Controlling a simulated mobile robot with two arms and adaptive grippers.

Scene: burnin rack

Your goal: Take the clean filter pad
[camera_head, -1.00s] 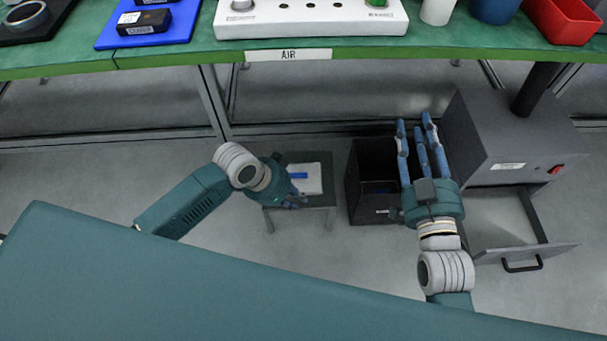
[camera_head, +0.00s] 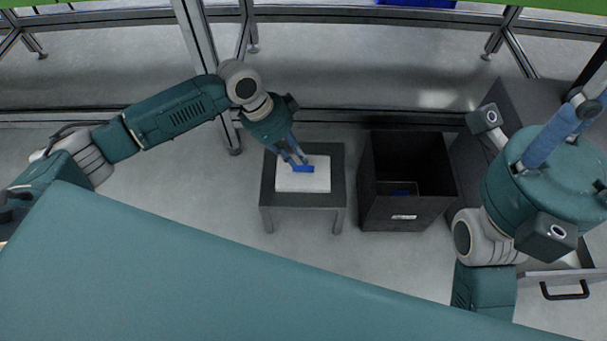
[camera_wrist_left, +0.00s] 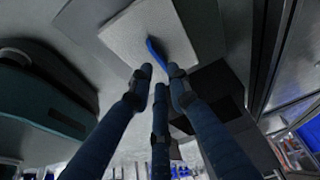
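The white filter pad (camera_head: 290,182) lies flat on a small dark table (camera_head: 268,198) in the head view, with a blue tab (camera_head: 303,169) on top. My left gripper (camera_head: 298,160) reaches down from the upper left, its fingertips at the tab. In the left wrist view the pad (camera_wrist_left: 130,35) and tab (camera_wrist_left: 157,55) lie just beyond the left gripper's fingertips (camera_wrist_left: 159,76). These are apart, with the tab's near end by the gap; contact is unclear. My right gripper (camera_head: 540,135) is raised at the right, partly cut off, its finger opening unclear.
A black open bin (camera_head: 405,209) stands right of the table, with something blue inside. A dark cabinet (camera_head: 505,95) and an open drawer with a black handle (camera_head: 565,291) are at the right, partly behind my right arm. Metal frame legs (camera_head: 195,35) stand behind.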

